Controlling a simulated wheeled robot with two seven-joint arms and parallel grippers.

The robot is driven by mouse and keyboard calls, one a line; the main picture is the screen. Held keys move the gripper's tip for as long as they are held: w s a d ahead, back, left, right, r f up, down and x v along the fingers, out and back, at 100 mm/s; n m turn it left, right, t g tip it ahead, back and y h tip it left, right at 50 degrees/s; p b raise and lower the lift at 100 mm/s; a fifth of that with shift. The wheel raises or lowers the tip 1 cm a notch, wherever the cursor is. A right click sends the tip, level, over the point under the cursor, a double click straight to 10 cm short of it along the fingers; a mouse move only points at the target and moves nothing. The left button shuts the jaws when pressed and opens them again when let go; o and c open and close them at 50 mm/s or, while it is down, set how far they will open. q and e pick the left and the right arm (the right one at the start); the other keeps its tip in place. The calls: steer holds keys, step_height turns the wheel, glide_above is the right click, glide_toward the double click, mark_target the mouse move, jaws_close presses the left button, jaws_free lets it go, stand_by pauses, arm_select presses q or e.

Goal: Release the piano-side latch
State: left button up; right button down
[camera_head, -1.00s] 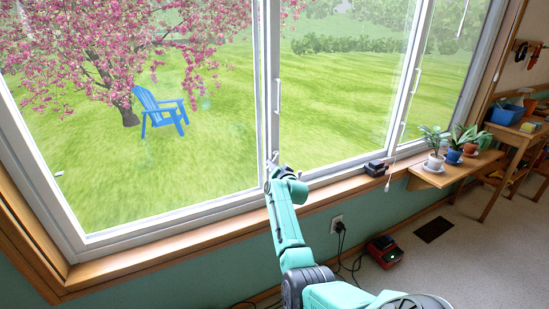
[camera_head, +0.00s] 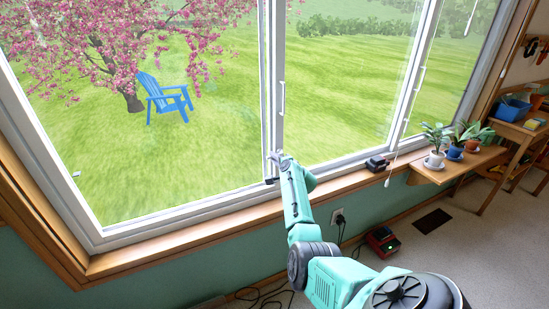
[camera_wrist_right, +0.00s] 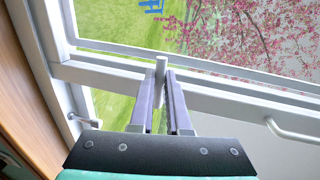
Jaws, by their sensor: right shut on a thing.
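A small grey latch lever (camera_wrist_right: 161,68) stands on the white window frame in the right wrist view. My right gripper (camera_wrist_right: 160,82) has its two fingers on either side of this lever, closed on it near the tips. In the head view my right gripper (camera_head: 274,168) is at the foot of the upright between two window panes, and the latch there is too small to make out. A second small grey fitting (camera_wrist_right: 86,122) sits on the frame at the left of the wrist view. My left gripper is not in view, and I see no piano.
A wooden sill (camera_head: 210,220) runs below the window. A small black object (camera_head: 377,163) lies on it to the right. Potted plants (camera_head: 455,150) stand on a wooden shelf (camera_head: 460,168). A red device (camera_head: 381,237) and cables are on the floor.

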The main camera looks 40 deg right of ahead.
steer(key=shift+m, duration=0.3)
steer(key=shift+r, duration=0.1)
steer(key=c, duration=0.9)
jaws_free()
steer(key=shift+s, duration=0.1)
steer(key=p+v, duration=0.2)
steer(key=v, duration=1.2)
steer(key=shift+s, duration=0.15)
